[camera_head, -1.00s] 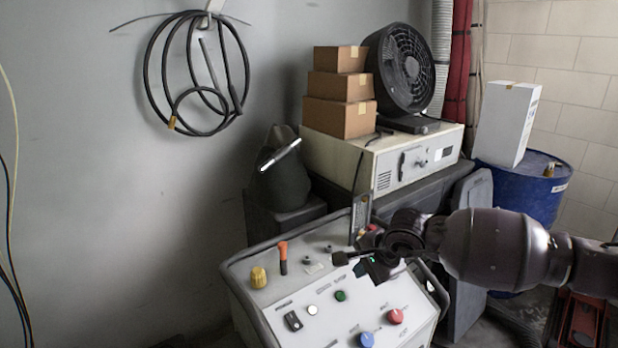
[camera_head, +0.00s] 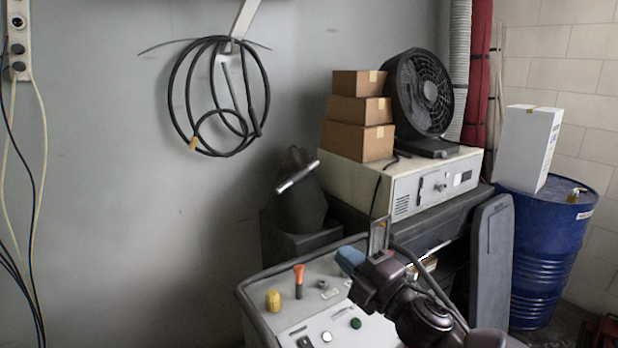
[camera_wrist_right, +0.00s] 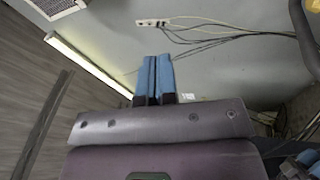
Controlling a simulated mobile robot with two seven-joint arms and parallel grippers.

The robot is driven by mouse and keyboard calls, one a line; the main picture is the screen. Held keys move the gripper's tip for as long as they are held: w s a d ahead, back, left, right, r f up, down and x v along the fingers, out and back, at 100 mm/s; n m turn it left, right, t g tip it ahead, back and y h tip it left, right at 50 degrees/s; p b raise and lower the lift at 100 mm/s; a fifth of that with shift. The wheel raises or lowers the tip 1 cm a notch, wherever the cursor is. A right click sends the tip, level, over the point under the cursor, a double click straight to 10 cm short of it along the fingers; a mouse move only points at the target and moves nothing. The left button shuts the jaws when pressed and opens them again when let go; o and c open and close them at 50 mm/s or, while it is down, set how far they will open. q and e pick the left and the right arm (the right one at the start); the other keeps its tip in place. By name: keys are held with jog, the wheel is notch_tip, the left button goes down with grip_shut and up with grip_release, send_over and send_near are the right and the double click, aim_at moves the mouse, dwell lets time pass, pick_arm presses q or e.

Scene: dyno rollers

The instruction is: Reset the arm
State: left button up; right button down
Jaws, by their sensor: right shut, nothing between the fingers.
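My right gripper (camera_head: 348,258) is over the right part of the control panel (camera_head: 283,330) in the head view, its blue fingers pointing up and to the left. In the right wrist view the two blue fingers (camera_wrist_right: 153,78) lie side by side, shut with nothing between them. My right arm covers the right side of the panel. A yellow knob (camera_head: 273,300), an orange-topped lever (camera_head: 298,280) and a green button (camera_head: 356,323) show on the panel. My left gripper is not in view.
Behind the panel stands a cream machine (camera_head: 405,190) with stacked cardboard boxes (camera_head: 358,140) and a black fan (camera_head: 425,95) on it. A blue drum (camera_head: 540,250) with a white box (camera_head: 527,148) stands right. A cable coil (camera_head: 175,100) hangs on the wall. The left side is open.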

jog(key=s+d+f+m+h, duration=0.3)
jog(key=d+f+m+h, duration=0.25)
jog(key=f+m, duration=0.35)
jog(key=s+d+f+m+h, duration=0.45)
jog(key=d+f+m, duration=0.25)
jog(key=f+m, duration=0.2)
jog(key=s+d+f+m+g+h, duration=0.2)
jog(key=s+d+f+m, duration=0.1)
jog(key=s+f, duration=0.5)
jog(key=s+d+f+m+g+h, duration=0.1)
jog(key=s+d+f+m+h, duration=0.1)
jog(key=s+d+f, duration=0.3)
jog(key=s+f+m, duration=0.1)
jog(key=s+f, duration=0.2)
jog(key=s, duration=0.3)
jog(key=shift+s+f+g+h, duration=0.25)
jog(key=shift+g+h, duration=0.05)
jog(key=shift+g, duration=0.1)
jog(key=shift+s, duration=0.15)
